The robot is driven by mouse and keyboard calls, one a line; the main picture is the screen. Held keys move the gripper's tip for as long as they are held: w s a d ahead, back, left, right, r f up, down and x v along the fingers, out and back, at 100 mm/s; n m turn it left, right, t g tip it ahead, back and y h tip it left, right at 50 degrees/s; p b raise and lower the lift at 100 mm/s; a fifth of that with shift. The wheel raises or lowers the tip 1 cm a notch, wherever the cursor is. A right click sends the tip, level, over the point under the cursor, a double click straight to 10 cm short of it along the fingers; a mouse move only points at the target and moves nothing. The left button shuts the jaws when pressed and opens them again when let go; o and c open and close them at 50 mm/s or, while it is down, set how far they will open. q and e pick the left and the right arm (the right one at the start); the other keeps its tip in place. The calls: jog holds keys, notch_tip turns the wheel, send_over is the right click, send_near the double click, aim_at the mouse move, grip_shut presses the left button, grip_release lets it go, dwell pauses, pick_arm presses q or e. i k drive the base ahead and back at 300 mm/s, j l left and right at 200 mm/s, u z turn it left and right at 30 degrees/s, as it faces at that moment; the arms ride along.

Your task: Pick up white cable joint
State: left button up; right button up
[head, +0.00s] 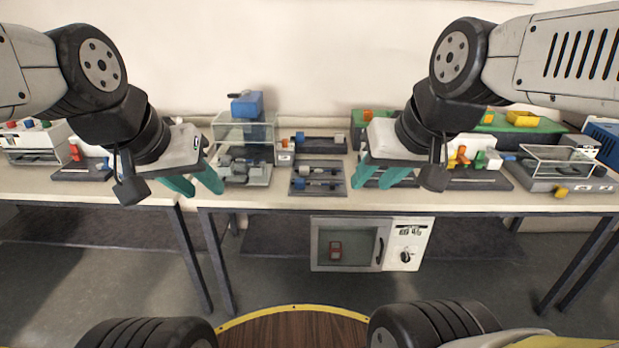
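My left gripper (199,186) hangs over the left part of the bench, its teal fingers apart with nothing seen between them. My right gripper (372,184) hangs right of the middle tray, its teal fingers also apart and empty. I cannot surely pick out the white cable joint. Small white pieces (494,159) sit beside orange pieces on a dark tray at the right. The dark middle tray (318,191) lies between my grippers and holds grey and blue parts. My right gripper partly hides another tray behind its fingers.
The bench (270,199) is crowded along its back. A clear-covered machine (243,135) with a blue top stands beside my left gripper. Another clear-covered device (560,160) stands at the right. A white oven-like box (370,243) is below the bench. The bench's front strip is mostly clear.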

aim_at(304, 172)
jog(key=i+z, duration=0.2)
jog(key=i, duration=1.1)
